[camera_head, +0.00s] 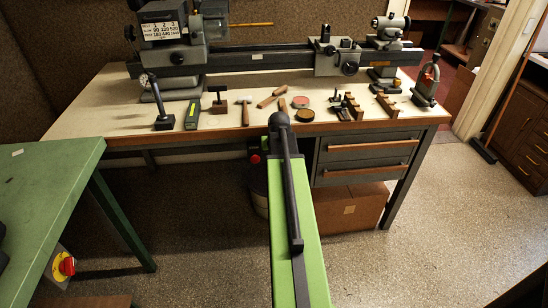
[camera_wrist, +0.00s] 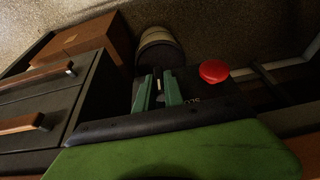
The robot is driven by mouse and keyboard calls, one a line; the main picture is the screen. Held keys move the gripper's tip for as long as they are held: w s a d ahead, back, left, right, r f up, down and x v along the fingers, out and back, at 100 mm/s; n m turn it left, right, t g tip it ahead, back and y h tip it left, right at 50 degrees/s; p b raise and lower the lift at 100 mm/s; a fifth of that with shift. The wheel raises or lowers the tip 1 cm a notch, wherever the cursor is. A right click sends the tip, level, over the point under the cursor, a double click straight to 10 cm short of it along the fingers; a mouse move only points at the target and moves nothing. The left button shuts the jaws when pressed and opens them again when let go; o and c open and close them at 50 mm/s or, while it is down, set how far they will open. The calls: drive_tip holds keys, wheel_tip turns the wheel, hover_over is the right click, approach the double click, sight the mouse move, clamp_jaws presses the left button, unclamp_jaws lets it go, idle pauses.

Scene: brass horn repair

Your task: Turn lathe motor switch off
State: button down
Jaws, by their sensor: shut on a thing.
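In the wrist view, a dark switch box (camera_wrist: 205,92) with a round red button (camera_wrist: 214,71) is close in front of me. My gripper (camera_wrist: 159,85) has its two dark green fingers close together at the left part of this box, left of the red button. They are shut on a small part there, which I take to be the lathe motor switch; its shape and setting are mostly hidden. In the head view, the red button (camera_head: 256,158) shows under the bench's front edge, just left of my arm. My gripper is hidden there behind my arm.
The bench (camera_head: 120,112) carries the lathe (camera_head: 260,58) and several hand tools. Drawers (camera_head: 365,160), a cardboard box (camera_head: 350,207) and a round bin (camera_wrist: 160,47) are close by. A green table (camera_head: 45,190) at left has a red-and-yellow switch (camera_head: 64,265). Right floor is open.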

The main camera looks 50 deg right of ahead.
drive_tip(key=shift+w+r, duration=0.1)
drive_tip(key=shift+w, duration=0.05)
drive_tip(key=c, duration=1.4)
unclamp_jaws()
drive_tip(key=shift+c, duration=0.2)
drive_tip(key=p+v, duration=1.6)
drive_tip(key=v, duration=0.1)
drive_tip(key=shift+a, duration=0.15)
drive_tip(key=shift+r, duration=0.1)
